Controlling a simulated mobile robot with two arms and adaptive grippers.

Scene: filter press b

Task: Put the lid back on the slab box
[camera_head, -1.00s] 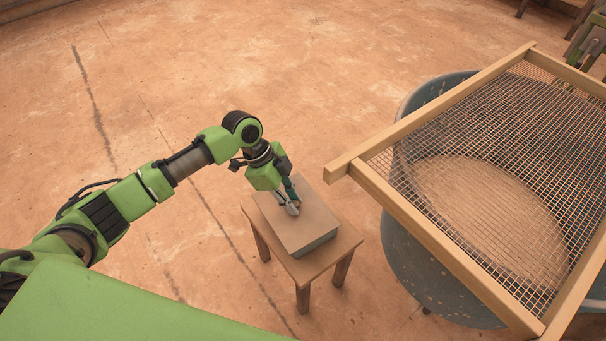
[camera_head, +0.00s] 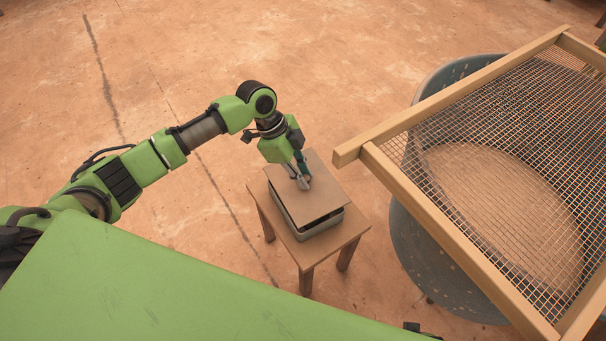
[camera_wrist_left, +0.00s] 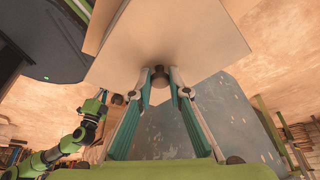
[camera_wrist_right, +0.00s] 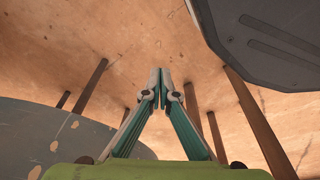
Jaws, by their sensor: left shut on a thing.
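The lid (camera_head: 318,202) is a flat, brownish square plate. My left gripper (camera_head: 302,181) is shut on its knob (camera_wrist_left: 159,76), with a finger on either side in the left wrist view. The slab box (camera_head: 322,226) is grey and stands under the lid on a small wooden stool (camera_head: 351,229). A dark gap and the box rim show along the front and left edges, so the lid is over the box but not flush. Whether it touches the rim at the back is hidden. My right gripper (camera_wrist_right: 160,78) is shut and empty, its fingertips together in the right wrist view.
The floor (camera_head: 200,55) behind and left of the stool is clear.

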